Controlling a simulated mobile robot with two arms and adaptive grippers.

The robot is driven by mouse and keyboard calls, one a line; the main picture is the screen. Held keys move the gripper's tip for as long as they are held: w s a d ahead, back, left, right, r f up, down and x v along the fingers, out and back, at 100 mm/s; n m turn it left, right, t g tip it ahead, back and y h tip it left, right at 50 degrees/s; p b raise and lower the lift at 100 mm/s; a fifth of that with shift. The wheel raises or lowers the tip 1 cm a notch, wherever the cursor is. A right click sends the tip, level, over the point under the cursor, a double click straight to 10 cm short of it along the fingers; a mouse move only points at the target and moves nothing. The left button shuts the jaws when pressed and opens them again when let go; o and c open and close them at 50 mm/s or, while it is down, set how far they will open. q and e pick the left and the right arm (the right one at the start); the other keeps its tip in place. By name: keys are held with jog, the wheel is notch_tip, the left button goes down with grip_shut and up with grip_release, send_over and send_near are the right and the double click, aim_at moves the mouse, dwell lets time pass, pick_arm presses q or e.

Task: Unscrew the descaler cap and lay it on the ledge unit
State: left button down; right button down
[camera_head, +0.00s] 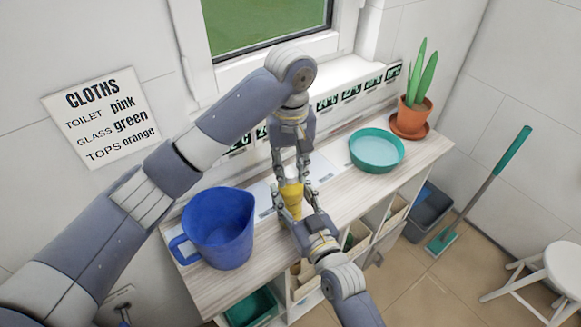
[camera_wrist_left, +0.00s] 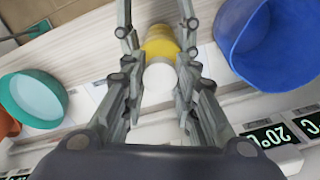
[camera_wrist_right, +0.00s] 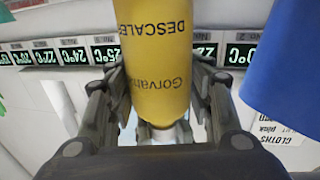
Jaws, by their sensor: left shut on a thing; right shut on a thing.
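The yellow descaler bottle (camera_head: 292,192) is above the wooden top of the ledge unit (camera_head: 335,178); I cannot tell whether it touches the top. Its printed label shows in the right wrist view (camera_wrist_right: 167,60). My right gripper (camera_head: 298,203) is shut around the bottle's body. My left gripper (camera_head: 291,181) comes from the window side and is shut on the white cap (camera_wrist_left: 159,78), which is in line with the bottle between its fingers. The left fingers mostly hide the cap in the head view. I cannot tell whether the cap's thread is loose.
A blue jug (camera_head: 218,228) stands left of the bottle, and a teal bowl (camera_head: 376,150) to the right. A potted plant (camera_head: 414,116) is at the far right end. Labelled plates (camera_head: 352,96) line the wall behind.

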aim_at(290, 172)
pick_arm(q)
jog(key=shift+r, duration=0.2)
jog(key=shift+r, duration=0.9)
jog(key=shift+r, duration=0.15)
jog(key=shift+r, duration=1.85)
pick_arm(e)
jog(key=c, duration=0.7)
grip_release()
jog(key=shift+s, duration=0.15)
